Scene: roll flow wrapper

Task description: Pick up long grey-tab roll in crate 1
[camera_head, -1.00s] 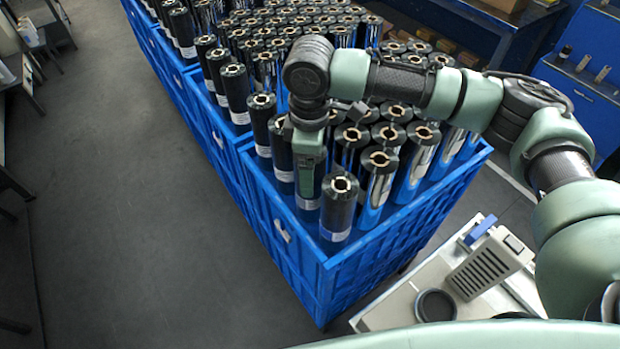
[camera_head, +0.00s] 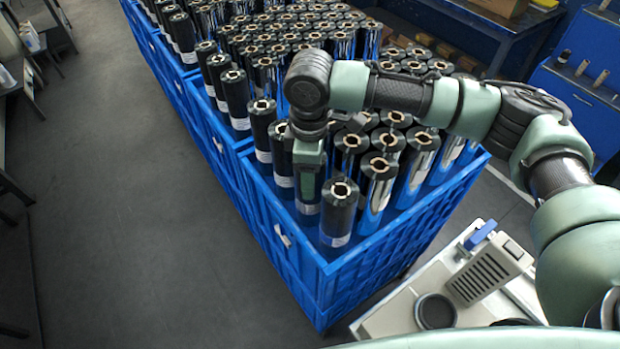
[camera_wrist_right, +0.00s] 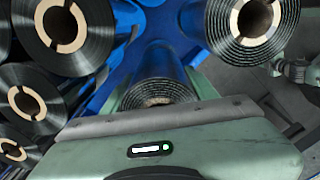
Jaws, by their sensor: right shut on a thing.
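My right gripper (camera_head: 308,178) points down into the near blue crate (camera_head: 365,262), close to its left front corner. It is shut on a dark roll (camera_head: 306,208) that stands upright among the others. In the right wrist view the top of this held roll (camera_wrist_right: 158,93) shows just beyond the gripper body, which covers part of it. I cannot make out a grey tab on it. A shiny black roll (camera_head: 339,212) with a pale core and a white label stands at the crate's front corner. My left gripper is not in view.
Several rolls with pale cores stand close around, such as the ones in the right wrist view (camera_wrist_right: 62,25) (camera_wrist_right: 250,22). More full crates (camera_head: 200,110) run to the back. A pale machine top (camera_head: 455,290) stands at the right front. The floor (camera_head: 130,200) at left is clear.

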